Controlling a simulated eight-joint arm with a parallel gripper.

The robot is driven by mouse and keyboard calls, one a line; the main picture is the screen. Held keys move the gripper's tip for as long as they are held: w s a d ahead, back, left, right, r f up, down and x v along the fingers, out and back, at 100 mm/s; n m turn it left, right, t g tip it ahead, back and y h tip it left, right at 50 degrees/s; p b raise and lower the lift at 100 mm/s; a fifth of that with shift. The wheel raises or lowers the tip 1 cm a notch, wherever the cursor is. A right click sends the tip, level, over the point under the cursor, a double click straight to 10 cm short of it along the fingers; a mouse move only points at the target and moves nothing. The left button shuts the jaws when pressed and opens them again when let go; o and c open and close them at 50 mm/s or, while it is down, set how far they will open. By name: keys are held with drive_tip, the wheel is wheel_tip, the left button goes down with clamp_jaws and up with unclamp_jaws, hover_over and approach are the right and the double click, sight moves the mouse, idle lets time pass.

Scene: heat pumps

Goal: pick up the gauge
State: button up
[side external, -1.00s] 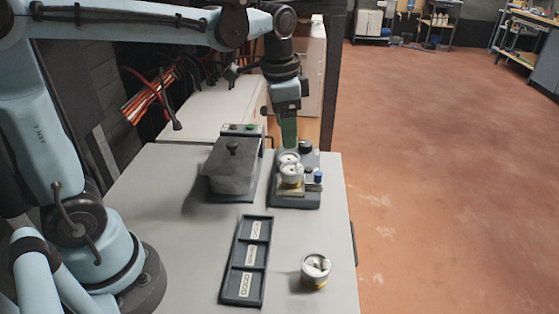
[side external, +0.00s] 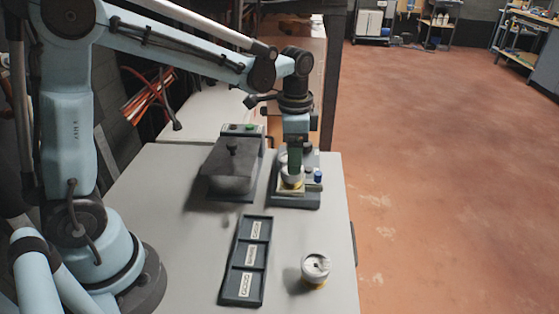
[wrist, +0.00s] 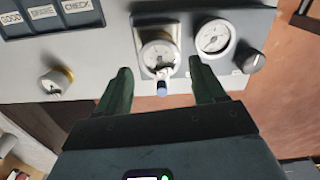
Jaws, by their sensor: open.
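A round gauge with a white dial (wrist: 160,55) sits on the grey test stand (wrist: 181,18), and in the side view the gauge (side external: 291,182) is partly hidden by my fingers. My gripper (wrist: 160,66) is open, with one green finger on each side of this gauge; I cannot tell whether they touch it. In the side view my gripper (side external: 294,168) points down over the stand. A second similar gauge (side external: 315,267) stands loose on the table, apart from my gripper; it is at the left of the wrist view (wrist: 57,82).
A second dial (wrist: 213,37) and a black knob (wrist: 249,60) are close to my right finger. A blue-tipped part (wrist: 161,88) projects between the fingers. A labelled three-compartment tray (side external: 266,257) lies in front. A dark lidded box (side external: 230,172) stands left of the stand.

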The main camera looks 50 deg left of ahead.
sight(288, 182)
drive_tip(key=shift+s+a+f, duration=0.1)
drive_tip(key=shift+f, duration=2.45)
drive_tip(key=shift+c, duration=0.3)
drive_tip(key=c, duration=1)
drive_tip(key=shift+r, duration=0.1)
drive_tip(key=shift+c, duration=0.2)
drive_tip(key=shift+r, duration=0.1)
